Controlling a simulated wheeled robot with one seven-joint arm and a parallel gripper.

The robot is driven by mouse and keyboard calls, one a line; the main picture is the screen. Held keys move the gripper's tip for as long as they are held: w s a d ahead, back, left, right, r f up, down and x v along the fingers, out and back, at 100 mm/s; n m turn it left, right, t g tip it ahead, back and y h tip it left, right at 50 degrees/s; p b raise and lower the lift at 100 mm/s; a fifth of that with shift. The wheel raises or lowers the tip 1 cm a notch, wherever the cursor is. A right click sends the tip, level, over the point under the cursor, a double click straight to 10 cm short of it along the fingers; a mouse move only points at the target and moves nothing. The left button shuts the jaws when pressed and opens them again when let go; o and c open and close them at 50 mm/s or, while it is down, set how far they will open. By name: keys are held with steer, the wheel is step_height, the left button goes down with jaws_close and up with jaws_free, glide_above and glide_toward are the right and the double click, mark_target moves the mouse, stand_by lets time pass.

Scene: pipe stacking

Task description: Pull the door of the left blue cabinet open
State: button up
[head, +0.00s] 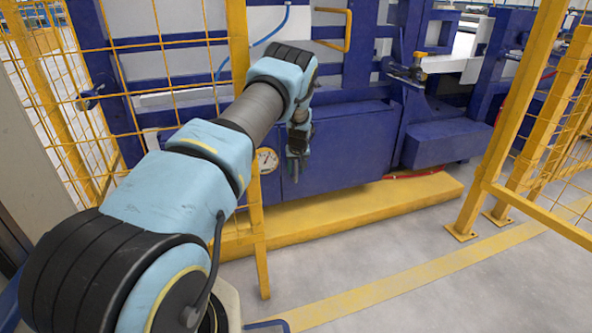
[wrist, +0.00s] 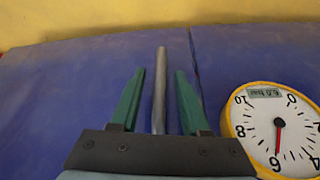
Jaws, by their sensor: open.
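The blue cabinet door (head: 350,150) is a flat panel low on the blue machine and looks shut and flush. In the wrist view the same blue panel (wrist: 85,75) fills the left and middle, with a dark seam at its right edge. A grey bar handle (wrist: 160,85) stands on it. My gripper (wrist: 158,80) is open, its green fingers one on each side of the handle, with gaps visible on both sides. In the head view my gripper (head: 296,170) is in front of the door's left part; the handle cannot be made out there.
A round yellow-rimmed gauge (head: 266,160) sits just left of my gripper, and at right in the wrist view (wrist: 278,130). A yellow fence post (head: 252,200) stands close to my arm. A yellow plinth (head: 350,207) runs below; grey floor (head: 400,240) in front is clear.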

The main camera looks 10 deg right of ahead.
steer(key=shift+c, duration=0.2)
jaws_close()
stand_by(1.1)
